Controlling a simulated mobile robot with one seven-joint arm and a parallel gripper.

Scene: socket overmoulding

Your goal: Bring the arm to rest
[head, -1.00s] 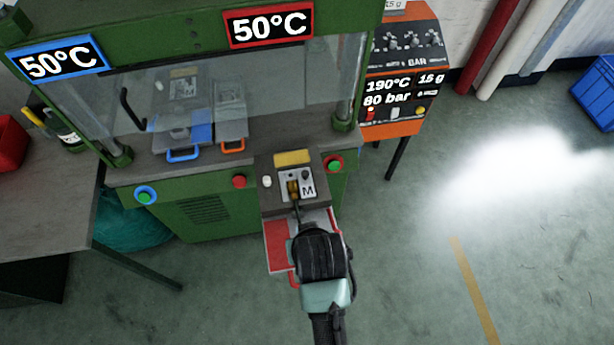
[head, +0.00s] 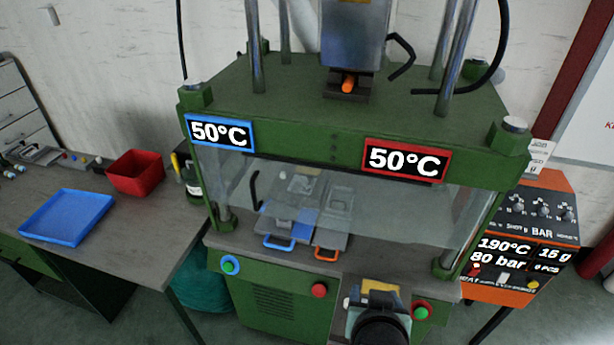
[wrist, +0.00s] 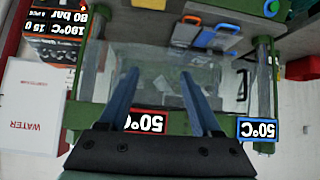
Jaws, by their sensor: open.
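My gripper (wrist: 158,80) is open and empty in the wrist view. Its two blue-grey fingers stand apart, with the clear guard of the green press (wrist: 150,70) behind them. The wrist picture is upside down. In the head view my dark wrist (head: 380,328) is at the bottom, right of the middle, before the press front (head: 280,305). The fingers are hidden there.
The press's clear guard (head: 400,215) is down, with blue-handled (head: 278,241) and orange-handled (head: 326,254) parts at its bed. An orange control unit (head: 530,240) stands right. A bench at left carries a blue tray (head: 68,217) and red bin (head: 135,172).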

